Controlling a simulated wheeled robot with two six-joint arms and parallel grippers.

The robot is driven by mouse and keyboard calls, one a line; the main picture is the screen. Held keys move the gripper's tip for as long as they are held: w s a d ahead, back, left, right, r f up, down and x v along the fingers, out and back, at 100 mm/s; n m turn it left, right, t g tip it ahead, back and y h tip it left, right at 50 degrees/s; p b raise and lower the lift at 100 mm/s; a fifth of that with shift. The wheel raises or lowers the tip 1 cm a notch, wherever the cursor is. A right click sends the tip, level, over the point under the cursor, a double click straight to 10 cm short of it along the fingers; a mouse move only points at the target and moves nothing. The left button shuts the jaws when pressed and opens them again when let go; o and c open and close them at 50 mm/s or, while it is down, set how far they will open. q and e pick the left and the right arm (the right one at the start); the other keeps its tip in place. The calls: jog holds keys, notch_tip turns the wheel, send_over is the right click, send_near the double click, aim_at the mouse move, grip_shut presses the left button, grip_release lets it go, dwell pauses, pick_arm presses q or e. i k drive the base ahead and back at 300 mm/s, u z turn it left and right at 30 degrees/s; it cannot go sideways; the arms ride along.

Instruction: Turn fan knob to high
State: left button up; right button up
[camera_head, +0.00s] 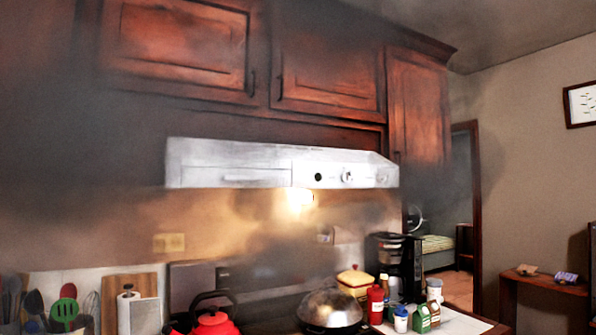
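The range hood (230,164) is a white-grey unit fixed under the dark red wood cabinets, in the middle of the head view. On the right part of its front panel sit a black round spot (318,177), a light round knob (347,176) and another light knob (382,176) near the right end. Which one is the fan knob, and how it is turned, is too small to tell. A light glows under the hood. Neither of my grippers is in view.
Grey smoke hangs around the hood and cabinets (180,45). Below are a red kettle (212,322), a domed pan lid (330,308), a red bottle (375,305), small jars and a black coffee maker (393,262). The space directly before the hood panel looks clear.

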aim_at(345, 177)
jog(key=z, duration=0.15)
jog(key=i, duration=0.7)
jog(key=z, duration=1.3)
